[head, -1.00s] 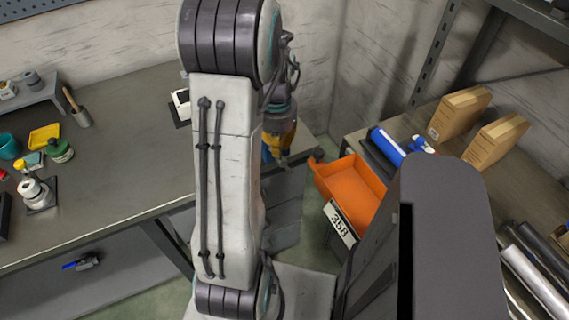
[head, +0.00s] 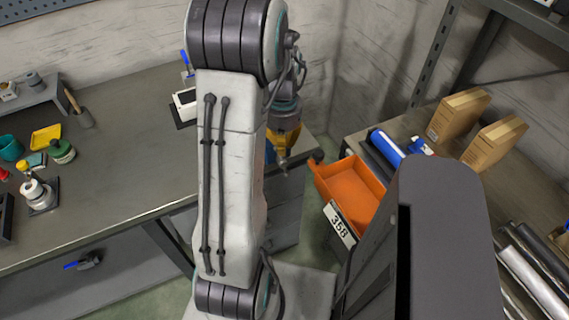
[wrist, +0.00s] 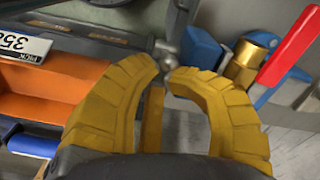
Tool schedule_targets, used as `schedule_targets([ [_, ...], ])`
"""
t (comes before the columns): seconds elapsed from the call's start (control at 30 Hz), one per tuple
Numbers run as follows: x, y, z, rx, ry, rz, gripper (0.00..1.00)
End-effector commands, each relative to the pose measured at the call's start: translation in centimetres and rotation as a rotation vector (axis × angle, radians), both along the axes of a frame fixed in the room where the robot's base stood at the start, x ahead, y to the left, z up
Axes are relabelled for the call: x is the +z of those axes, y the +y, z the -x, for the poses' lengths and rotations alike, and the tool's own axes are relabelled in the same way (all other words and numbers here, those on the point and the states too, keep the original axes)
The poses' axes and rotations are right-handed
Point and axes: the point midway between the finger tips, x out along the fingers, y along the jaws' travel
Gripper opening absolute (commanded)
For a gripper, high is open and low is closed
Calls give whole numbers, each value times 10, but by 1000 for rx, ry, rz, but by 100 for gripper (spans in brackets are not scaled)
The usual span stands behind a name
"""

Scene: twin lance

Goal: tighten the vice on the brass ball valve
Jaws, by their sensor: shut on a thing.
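The brass ball valve (wrist: 253,52) shows at the upper right of the wrist view, with its long red lever (wrist: 290,46) slanting up to the right. The blue vice (wrist: 203,48) is at its left, with its jaw against the brass body. The vice's grey metal handle (wrist: 167,47) has a round knob and lies at my fingertips. My gripper (wrist: 163,74) has its yellow fingers curved in and closed on this handle. In the head view my gripper (head: 284,145) is at the bench's right end, where my arm hides most of the vice.
An orange bin (head: 348,186) labelled 358 sits just right of my gripper, on the side shelf's near edge. Two cardboard boxes (head: 459,115) stand farther right. A white device (head: 184,103) stands on the bench left of my arm. The middle of the bench is clear.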

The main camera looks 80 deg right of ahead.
Motion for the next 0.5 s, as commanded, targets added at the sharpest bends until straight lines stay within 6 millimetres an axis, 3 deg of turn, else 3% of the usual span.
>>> schedule_targets([
  [0.5,37,3,0,1,0,-9,0],
])
